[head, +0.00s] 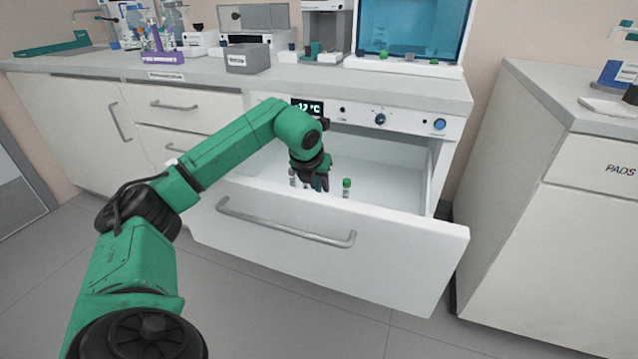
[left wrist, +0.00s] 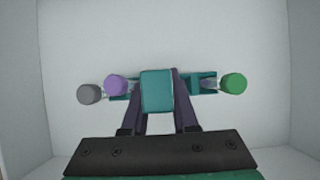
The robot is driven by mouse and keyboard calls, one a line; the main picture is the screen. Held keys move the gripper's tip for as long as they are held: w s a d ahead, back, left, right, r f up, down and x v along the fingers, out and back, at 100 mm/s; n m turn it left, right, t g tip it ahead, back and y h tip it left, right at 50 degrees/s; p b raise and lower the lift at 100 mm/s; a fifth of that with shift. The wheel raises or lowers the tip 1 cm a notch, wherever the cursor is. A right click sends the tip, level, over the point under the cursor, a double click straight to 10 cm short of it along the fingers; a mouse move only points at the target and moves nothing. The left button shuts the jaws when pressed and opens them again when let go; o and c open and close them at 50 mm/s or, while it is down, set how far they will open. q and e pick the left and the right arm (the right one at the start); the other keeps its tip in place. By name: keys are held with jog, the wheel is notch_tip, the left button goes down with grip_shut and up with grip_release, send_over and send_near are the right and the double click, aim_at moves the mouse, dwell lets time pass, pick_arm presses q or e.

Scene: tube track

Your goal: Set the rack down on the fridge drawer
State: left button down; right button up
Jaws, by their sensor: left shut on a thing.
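The fridge drawer (head: 320,258) is pulled open below the counter, under a display. My left gripper (head: 320,178) reaches down into it from above. In the left wrist view my left gripper (left wrist: 159,95) is shut on the teal rack (left wrist: 203,81), on its raised middle part. The rack carries a grey-capped tube (left wrist: 89,94), a purple-capped tube (left wrist: 115,85) and a green-capped tube (left wrist: 234,83). The green-capped tube (head: 346,187) also shows in the head view. The drawer front hides the rack's base, so I cannot tell whether it touches the drawer floor. My right gripper is not in view.
The drawer's floor and walls look bare around the rack in the left wrist view. The drawer front with its handle (head: 285,224) stands towards me. A purple tube rack (head: 160,57) and a grey box (head: 248,58) are on the counter. A PADS cabinet (head: 560,200) stands at the right.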

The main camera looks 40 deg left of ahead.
pick_arm(q)
jog(key=shift+f, duration=0.35)
jog(key=c, duration=0.6)
grip_release()
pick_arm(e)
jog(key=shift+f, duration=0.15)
pick_arm(q)
jog(key=shift+s+r, duration=0.1)
jog(key=shift+r, duration=0.2)
jog(key=p+v, duration=0.2)
jog(key=v, duration=1.2)
jog(key=shift+p, duration=0.3)
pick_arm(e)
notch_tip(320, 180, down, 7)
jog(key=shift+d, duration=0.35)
pick_arm(q)
jog(key=shift+f, duration=0.1)
